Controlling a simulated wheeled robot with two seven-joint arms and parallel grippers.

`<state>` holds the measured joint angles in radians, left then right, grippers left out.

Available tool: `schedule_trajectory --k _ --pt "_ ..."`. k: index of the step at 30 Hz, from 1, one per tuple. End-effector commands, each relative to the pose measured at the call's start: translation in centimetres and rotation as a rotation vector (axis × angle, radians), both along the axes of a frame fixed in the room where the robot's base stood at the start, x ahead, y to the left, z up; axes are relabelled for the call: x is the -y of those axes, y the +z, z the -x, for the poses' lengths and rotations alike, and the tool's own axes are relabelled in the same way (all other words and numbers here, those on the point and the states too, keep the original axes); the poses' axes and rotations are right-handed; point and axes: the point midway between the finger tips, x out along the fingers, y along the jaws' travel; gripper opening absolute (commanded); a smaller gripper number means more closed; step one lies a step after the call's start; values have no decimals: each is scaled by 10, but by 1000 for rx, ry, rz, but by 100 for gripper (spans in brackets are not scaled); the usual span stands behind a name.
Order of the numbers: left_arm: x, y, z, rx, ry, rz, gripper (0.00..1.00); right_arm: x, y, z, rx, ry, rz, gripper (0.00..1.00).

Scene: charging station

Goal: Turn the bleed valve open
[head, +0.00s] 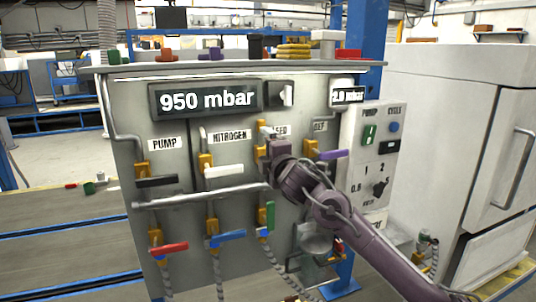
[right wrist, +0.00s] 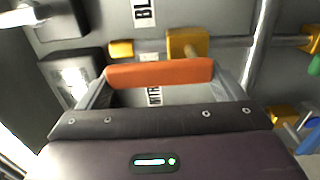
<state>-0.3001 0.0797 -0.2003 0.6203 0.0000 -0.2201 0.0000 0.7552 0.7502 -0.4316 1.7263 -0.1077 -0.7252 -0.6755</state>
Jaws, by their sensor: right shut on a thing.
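The bleed valve's orange handle (right wrist: 160,72) lies between the fingers of my right gripper (right wrist: 165,88) in the right wrist view. The handle runs roughly parallel to the grey pipe behind it. The valve's brass body (right wrist: 186,44) sits just behind the handle, and part of a label starting "BL" (right wrist: 144,12) shows beside it. In the head view my right gripper (head: 268,148) is at the panel, below the partly covered bleed label, and hides the handle. My left gripper is not in view.
The grey panel (head: 130,130) carries a display (head: 205,99) reading 950 mbar. Close by are a white-handled nitrogen valve (head: 224,171), a purple-handled valve (head: 334,154) and a green-handled valve (head: 270,215). A switch box (head: 365,160) stands at right.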

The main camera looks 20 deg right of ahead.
Motion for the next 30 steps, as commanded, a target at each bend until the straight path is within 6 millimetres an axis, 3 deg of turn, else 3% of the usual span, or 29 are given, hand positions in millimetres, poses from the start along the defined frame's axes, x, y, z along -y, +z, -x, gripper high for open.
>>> schedule_trajectory --k 11,12,14,23,30 --pt "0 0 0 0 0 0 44 -1 -1 0 -2 3 10 48" --pt "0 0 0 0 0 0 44 -1 -1 0 -2 3 10 93" --pt "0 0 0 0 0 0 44 -1 -1 0 -2 3 9 100" --pt "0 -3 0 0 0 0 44 -1 -2 4 -1 2 8 100" --pt "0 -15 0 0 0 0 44 -3 -4 40 -2 3 10 100"
